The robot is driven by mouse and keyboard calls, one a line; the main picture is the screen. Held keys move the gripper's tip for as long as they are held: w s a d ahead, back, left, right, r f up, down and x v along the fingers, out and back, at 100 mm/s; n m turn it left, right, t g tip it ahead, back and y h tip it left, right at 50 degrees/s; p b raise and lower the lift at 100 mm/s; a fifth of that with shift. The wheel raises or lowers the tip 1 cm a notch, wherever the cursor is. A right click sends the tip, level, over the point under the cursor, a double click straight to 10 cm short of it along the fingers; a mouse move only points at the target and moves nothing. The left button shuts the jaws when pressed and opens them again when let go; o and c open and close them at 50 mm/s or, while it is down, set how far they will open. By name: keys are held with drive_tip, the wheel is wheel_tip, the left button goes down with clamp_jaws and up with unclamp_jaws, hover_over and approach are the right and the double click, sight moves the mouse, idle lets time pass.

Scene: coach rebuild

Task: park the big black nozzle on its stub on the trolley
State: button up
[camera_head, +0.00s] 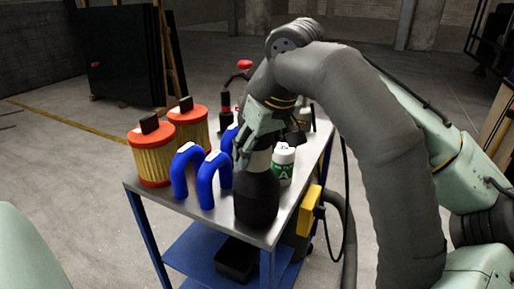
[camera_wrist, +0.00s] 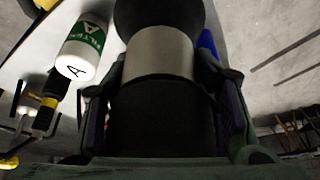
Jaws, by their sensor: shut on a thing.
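The big black nozzle (camera_head: 257,198) hangs or stands upright at the near end of the trolley top, wide end down, with a light grey band near its upper part. My gripper (camera_head: 254,148) is shut on it from above. In the wrist view the nozzle (camera_wrist: 160,115) lies between both fingers, and its grey band shows beyond them. The trolley (camera_head: 216,217) has a grey metal top and a blue frame. I cannot tell whether the nozzle touches the top. No stub can be made out; the nozzle and my arm hide part of the top.
Two orange-topped filters (camera_head: 151,155) stand at the left. A red-topped item (camera_head: 244,65) is farther back. A yellow box (camera_head: 308,211) hangs on the right side.

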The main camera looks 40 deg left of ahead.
drive_tip(key=shift+f, duration=0.45)
drive_tip(key=o, duration=1.5)
drive_tip(key=shift+f, duration=0.15)
drive_tip(key=o, duration=0.4)
drive_tip(key=p+v, duration=0.6)
drive_tip(key=v, duration=0.2)
